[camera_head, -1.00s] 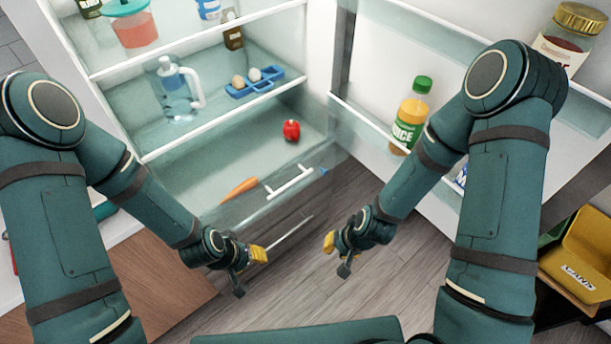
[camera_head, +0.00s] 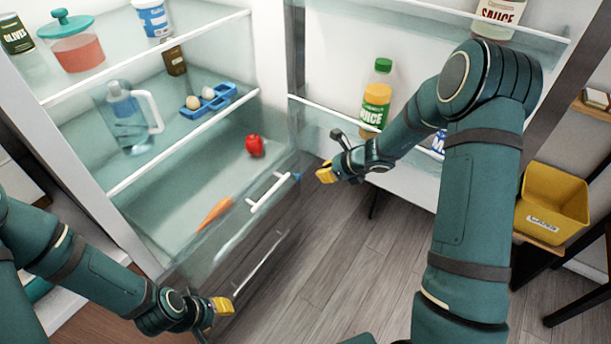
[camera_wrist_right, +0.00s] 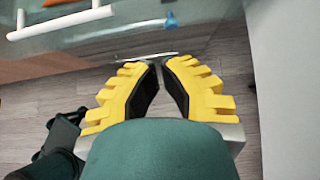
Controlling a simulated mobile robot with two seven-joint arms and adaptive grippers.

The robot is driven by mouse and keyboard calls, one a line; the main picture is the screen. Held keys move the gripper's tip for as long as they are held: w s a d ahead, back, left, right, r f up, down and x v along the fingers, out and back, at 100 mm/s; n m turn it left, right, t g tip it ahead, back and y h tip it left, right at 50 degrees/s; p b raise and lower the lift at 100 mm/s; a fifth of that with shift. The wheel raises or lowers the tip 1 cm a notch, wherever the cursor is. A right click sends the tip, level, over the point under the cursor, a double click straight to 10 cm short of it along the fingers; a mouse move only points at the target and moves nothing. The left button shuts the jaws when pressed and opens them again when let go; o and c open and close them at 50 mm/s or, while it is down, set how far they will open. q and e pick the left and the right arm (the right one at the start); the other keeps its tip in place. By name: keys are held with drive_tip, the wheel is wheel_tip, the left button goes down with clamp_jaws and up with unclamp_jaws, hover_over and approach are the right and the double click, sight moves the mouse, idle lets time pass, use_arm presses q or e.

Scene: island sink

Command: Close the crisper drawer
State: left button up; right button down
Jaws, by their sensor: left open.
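The clear crisper drawer (camera_head: 232,240) stands pulled out at the bottom of the open fridge in the head view. It has a white bar handle (camera_head: 268,191) on its front. A carrot (camera_head: 215,213) and a red tomato (camera_head: 255,146) lie in it. My right gripper (camera_head: 325,173) is right of the handle, apart from it. In the right wrist view its yellow fingers (camera_wrist_right: 160,68) nearly meet at the tips with nothing between them; the handle (camera_wrist_right: 60,22) shows at the top left. My left gripper (camera_head: 228,306) is open and empty, low in front of the drawer.
Fridge shelves above hold a pitcher (camera_head: 128,118), a blue egg tray (camera_head: 215,100) and jars. The open fridge door at the right carries a juice bottle (camera_head: 376,98). A yellow bin (camera_head: 553,203) stands far right. The wooden floor (camera_head: 310,270) before the drawer is clear.

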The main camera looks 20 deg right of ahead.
use_arm(q)
drive_tip(key=shift+s+f+b, duration=0.1)
drive_tip(key=shift+f+b, duration=0.25)
drive_tip(key=shift+f, duration=0.05)
use_arm(e)
drive_tip(key=shift+w+a+r+x, duration=0.25)
drive_tip(key=shift+r+x, duration=0.1)
drive_tip(key=shift+x, duration=1.7)
drive_tip(key=shift+w+a+r+x, duration=0.2)
drive_tip(key=shift+w+r+x, duration=0.1)
drive_tip(key=shift+x, duration=1.7)
drive_tip(key=shift+w+a+r+x, duration=0.25)
drive_tip(key=shift+r+x, duration=0.1)
drive_tip(key=shift+x, duration=1.7)
